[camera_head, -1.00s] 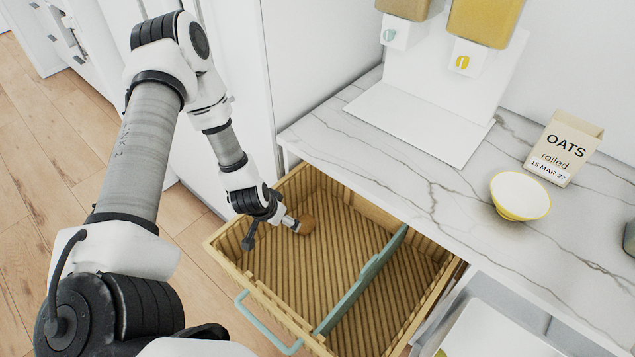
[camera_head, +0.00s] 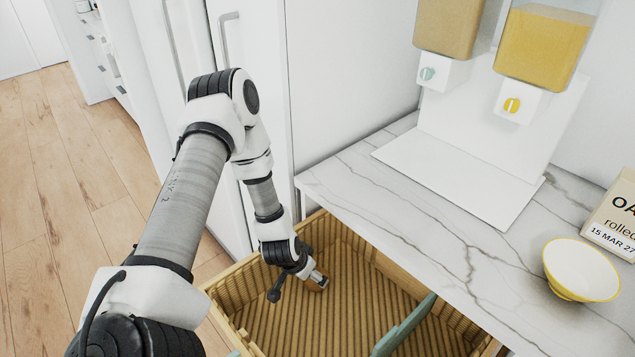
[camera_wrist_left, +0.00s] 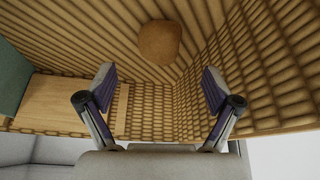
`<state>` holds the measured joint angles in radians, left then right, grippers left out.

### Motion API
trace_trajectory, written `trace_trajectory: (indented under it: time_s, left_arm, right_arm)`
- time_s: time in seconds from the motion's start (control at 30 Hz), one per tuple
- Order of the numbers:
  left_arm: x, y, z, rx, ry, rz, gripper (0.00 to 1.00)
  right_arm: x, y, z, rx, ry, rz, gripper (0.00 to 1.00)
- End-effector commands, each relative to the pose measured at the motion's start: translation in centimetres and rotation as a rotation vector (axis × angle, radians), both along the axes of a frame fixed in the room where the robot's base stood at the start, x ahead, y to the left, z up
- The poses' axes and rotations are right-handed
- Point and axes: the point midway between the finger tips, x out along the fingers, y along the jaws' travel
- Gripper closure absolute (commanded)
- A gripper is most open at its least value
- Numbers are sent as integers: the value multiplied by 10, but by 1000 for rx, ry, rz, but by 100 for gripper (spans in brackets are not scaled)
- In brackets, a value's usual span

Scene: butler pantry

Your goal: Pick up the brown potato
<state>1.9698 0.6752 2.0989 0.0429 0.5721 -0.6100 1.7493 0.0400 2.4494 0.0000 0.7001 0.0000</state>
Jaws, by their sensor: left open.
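The brown potato (camera_wrist_left: 159,42) lies on the ribbed floor of the drawer, near a side wall, in the left wrist view. In the head view it (camera_head: 314,286) is mostly hidden by my left gripper (camera_head: 318,279), at the drawer's far left part. In the left wrist view my left gripper (camera_wrist_left: 158,82) is open, with its two fingers spread wide. The potato shows beyond the fingertips, centred between them in the picture, and nothing is held. My right gripper is not in view.
The wicker drawer (camera_head: 225,312) is pulled out under a marble counter (camera_head: 400,215). A teal divider (camera_head: 405,325) stands in it, right of the potato. A white bowl (camera_head: 582,268), an oats box (camera_head: 615,215) and a dispenser stand (camera_head: 470,165) are on the counter.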

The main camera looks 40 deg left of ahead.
Motion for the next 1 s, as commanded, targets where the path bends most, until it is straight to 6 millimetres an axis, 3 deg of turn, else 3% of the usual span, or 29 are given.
trace_trajectory:
  time_s: [0.03,0.27,0.5,0.77,0.97,1.0]
  left_arm:
    - [1,0,-12,0,0,-1,10]
    - [13,1,-36,2,0,-2,10]
    - [31,2,-73,2,0,-4,10]
    - [33,2,-77,-1,0,1,10]
    - [33,2,-77,-1,0,0,77]
    - [33,2,-77,-1,0,0,81]
  right_arm:
    - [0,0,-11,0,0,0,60]
    - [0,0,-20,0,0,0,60]
    - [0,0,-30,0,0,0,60]
    - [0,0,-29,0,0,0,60]
    - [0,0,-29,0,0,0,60]
    - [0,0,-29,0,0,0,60]
